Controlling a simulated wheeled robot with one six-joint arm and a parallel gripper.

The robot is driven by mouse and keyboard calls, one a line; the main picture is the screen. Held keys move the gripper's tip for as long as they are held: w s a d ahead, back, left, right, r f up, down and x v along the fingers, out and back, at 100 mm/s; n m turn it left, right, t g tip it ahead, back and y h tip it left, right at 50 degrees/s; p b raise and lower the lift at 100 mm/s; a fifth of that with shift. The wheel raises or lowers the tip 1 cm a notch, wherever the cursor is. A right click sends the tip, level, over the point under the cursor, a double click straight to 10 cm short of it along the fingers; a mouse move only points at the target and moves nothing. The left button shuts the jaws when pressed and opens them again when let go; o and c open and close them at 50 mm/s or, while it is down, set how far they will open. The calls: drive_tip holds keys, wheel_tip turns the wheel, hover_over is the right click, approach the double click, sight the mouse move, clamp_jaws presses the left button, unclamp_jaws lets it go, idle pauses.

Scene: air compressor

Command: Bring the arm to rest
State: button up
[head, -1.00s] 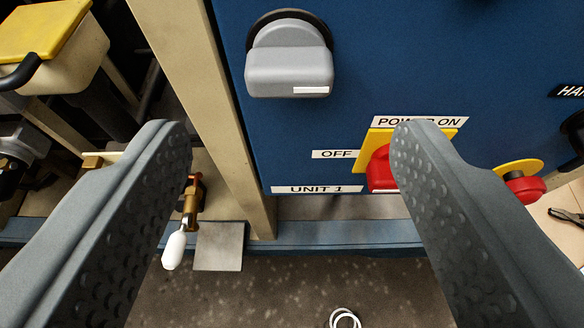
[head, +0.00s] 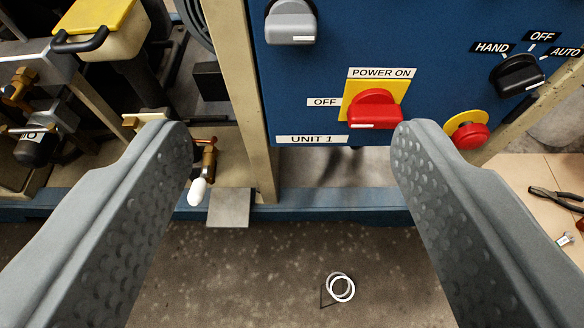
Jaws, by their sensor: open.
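My gripper (head: 292,130) is open and empty. Its two grey studded fingers stand wide apart at the left and right of the head view. Between and beyond them is the blue control panel (head: 330,55) of the compressor. A red rotary switch (head: 375,110) on a yellow plate sits on the panel, between the labels POWER ON and OFF, near the right fingertip in the picture. The fingers hold nothing. I cannot tell how far the fingertips are from the panel.
A grey knob (head: 290,22), a black HAND-OFF-AUTO selector (head: 517,74) and a red button (head: 470,136) are on the panel. A white-handled valve (head: 198,190) is beside the left finger. White rings (head: 341,287) lie on the floor; pliers (head: 556,197) lie at right.

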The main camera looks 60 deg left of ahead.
drive_tip(key=s+a+r+t+h, duration=0.1)
drive_tip(key=s+a+r+t, duration=0.1)
drive_tip(key=r, duration=0.6)
drive_tip(key=s+a+r+m+t, duration=0.1)
drive_tip(key=s+a+r+t, duration=0.1)
drive_tip(key=r, duration=0.5)
drive_tip(key=s+a+r+t+h, duration=0.1)
drive_tip(key=s+a+r+t, duration=0.15)
drive_tip(key=r, duration=0.55)
drive_tip(key=s+a+r+m+t+h, duration=0.2)
drive_tip(key=s+r+m+t+h, duration=0.15)
drive_tip(key=s+r, duration=1.1)
drive_tip(key=s+a+r+m+t+h, duration=0.1)
drive_tip(key=s+r+m+h, duration=0.15)
drive_tip(key=s, duration=0.75)
drive_tip(key=s+a+r+m+h, duration=0.1)
drive_tip(key=s+r+h, duration=0.15)
drive_tip(key=s, duration=0.75)
drive_tip(key=s+a+f+m, duration=0.1)
drive_tip(key=s+f, duration=0.3)
drive_tip(key=s, duration=0.6)
drive_tip(key=s+a+f+m+g, duration=0.1)
drive_tip(key=s+f, duration=0.3)
drive_tip(key=s, duration=0.5)
drive_tip(key=shift+s+a+m+g, duration=0.2)
drive_tip(key=shift+s+m+g, duration=0.1)
drive_tip(key=shift+s, duration=0.1)
drive_tip(key=shift+h, duration=0.25)
drive_tip(key=shift+c, duration=0.2)
